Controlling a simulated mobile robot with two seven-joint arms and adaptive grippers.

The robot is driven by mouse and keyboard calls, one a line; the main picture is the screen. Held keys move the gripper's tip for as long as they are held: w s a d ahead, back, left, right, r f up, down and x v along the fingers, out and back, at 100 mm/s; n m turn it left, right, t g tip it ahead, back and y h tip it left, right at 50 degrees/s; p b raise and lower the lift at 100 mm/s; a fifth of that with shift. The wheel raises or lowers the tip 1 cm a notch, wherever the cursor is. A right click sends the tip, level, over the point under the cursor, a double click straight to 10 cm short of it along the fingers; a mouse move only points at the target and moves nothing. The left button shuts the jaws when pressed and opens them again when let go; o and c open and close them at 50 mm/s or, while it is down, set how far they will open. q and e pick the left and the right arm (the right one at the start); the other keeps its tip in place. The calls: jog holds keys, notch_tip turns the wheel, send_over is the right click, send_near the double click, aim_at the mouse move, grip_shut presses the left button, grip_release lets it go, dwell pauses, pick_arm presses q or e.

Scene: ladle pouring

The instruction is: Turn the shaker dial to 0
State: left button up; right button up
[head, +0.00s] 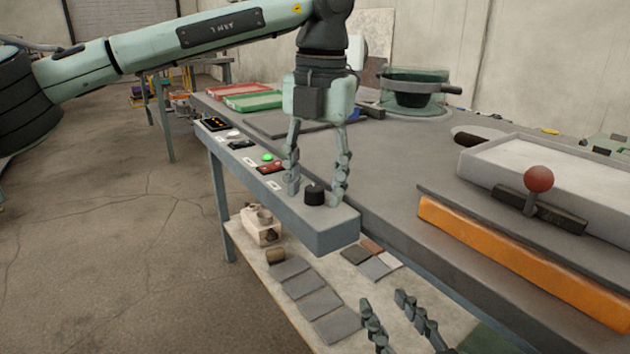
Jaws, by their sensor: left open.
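The shaker dial (314,195) is a short black knob on top of the near end of the grey control panel (335,237). My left gripper (315,190) points down over it and is open. One finger is on each side of the dial, and I cannot tell whether either touches it. The dial's pointer and any number marks cannot be made out. My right gripper (384,299) is at the bottom edge, with its fingers apart and nothing visible between them.
The panel also carries a green-lit button (267,157), a red switch (271,169) and a dark display (214,124). A red-knobbed lever (538,180) and a white-filled tray (560,175) are at right. A glass vessel (415,78) stands behind.

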aim_at(318, 190)
pick_arm(q)
notch_tip(318, 190, up, 12)
jog(key=shift+s+d, duration=0.15)
jog(key=shift+d, duration=0.1)
dwell(0.4)
